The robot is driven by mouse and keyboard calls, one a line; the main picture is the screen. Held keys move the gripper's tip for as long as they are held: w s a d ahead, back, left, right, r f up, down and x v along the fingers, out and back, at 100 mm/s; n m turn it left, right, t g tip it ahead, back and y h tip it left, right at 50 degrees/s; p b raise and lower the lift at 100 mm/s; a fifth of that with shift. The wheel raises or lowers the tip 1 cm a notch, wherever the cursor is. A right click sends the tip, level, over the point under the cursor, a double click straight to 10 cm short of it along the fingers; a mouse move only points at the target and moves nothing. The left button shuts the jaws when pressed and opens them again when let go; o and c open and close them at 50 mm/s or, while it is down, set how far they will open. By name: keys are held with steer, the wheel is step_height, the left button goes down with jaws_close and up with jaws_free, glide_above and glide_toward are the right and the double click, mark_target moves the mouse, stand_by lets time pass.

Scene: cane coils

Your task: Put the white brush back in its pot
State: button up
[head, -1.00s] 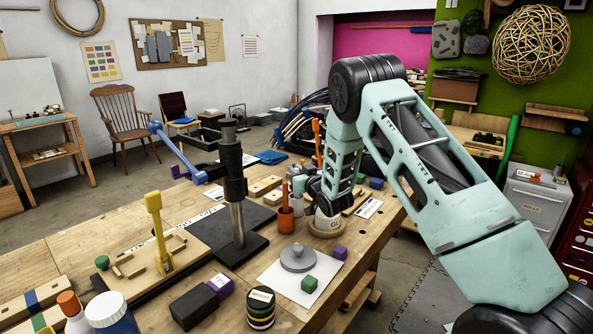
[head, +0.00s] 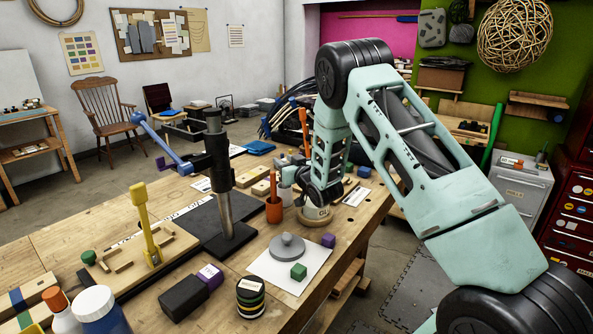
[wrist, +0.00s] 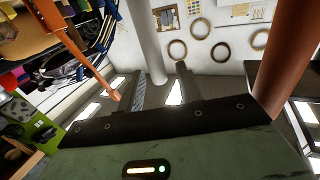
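My gripper (wrist: 162,88) shows its two dark fingers apart in the wrist view, with floor visible between them. In the head view my gripper hangs low over the bench, partly hidden by my wrist. A pale upright cylinder (wrist: 146,40) shows beyond the left finger in the wrist view; I cannot tell whether it is the white brush or a background post. In the head view a terracotta pot (head: 274,211) with an orange handle stands left of my gripper. A whitish upright piece (head: 286,176) shows just behind it, too small to identify.
A black stand (head: 228,215) with a blue lever rises left of the pots. A white sheet (head: 265,262) with a grey weight and a green cube lies in front. An orange rod (wrist: 88,60) and a brown cylinder (wrist: 290,55) flank the fingers in the wrist view.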

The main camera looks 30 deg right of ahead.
steer(key=s+b, duration=0.3)
steer(key=s, duration=0.8)
steer(key=s+a+n+g+y, duration=0.1)
steer(key=s+a+g, duration=0.2)
steer(key=a, duration=0.5)
steer(key=s+a+f+n+g+y, duration=0.1)
steer(key=s+a+g, duration=0.25)
steer(key=a, duration=0.55)
steer(key=s+a+n+g+y, duration=0.1)
steer(key=s+a+g+y, duration=0.2)
steer(key=a, duration=0.5)
steer(key=s+a+r+n+g+h, duration=0.1)
steer(key=s+a+n+g, duration=0.1)
steer(key=s, duration=1.2)
steer(key=s+a+n+g+h, duration=0.2)
steer(key=s+g, duration=0.4)
steer(key=s, duration=0.8)
steer(key=a+n, duration=0.1)
steer(key=a, duration=0.1)
steer(key=shift+s+a+r, duration=0.35)
steer(key=shift+a, duration=0.05)
steer(key=shift+g, duration=0.25)
